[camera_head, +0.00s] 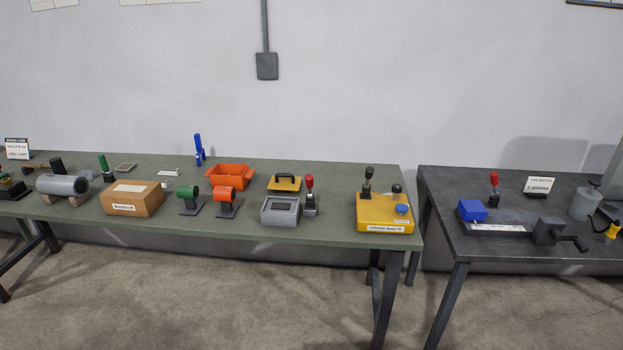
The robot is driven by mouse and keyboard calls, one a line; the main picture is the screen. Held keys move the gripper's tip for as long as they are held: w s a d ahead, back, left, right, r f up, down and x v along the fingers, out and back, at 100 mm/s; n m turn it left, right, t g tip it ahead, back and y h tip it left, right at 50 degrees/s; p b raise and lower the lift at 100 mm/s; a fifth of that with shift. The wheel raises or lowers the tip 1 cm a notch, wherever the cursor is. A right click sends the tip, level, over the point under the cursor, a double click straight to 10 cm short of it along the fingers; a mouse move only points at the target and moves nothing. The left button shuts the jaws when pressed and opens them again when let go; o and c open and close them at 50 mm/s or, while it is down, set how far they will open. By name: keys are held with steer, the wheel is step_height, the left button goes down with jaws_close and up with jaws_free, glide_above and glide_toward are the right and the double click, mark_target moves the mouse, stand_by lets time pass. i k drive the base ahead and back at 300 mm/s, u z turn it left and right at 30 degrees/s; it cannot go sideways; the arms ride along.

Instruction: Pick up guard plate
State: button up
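A yellow plate with a black handle on top, which looks like the guard plate (285,186), lies on the green-topped table (330,232). It is right of an orange bin and behind a grey box with a dark recessed top (280,211). Its handle faces up, and nothing covers it. My gripper is not in view.
A red-knobbed lever (310,196) stands close to the plate's right. The orange bin (229,175) is at its left. A yellow base with levers (385,213) stands near the table's right end. A gap separates a dark second table (500,249). The floor in front is clear.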

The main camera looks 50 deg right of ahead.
mark_target(282, 181)
steer(key=u, duration=0.45)
steer(key=k, duration=0.15)
steer(key=z, duration=1.35)
steer(key=i, duration=1.05)
steer(key=z, duration=0.35)
steer(key=k, duration=0.65)
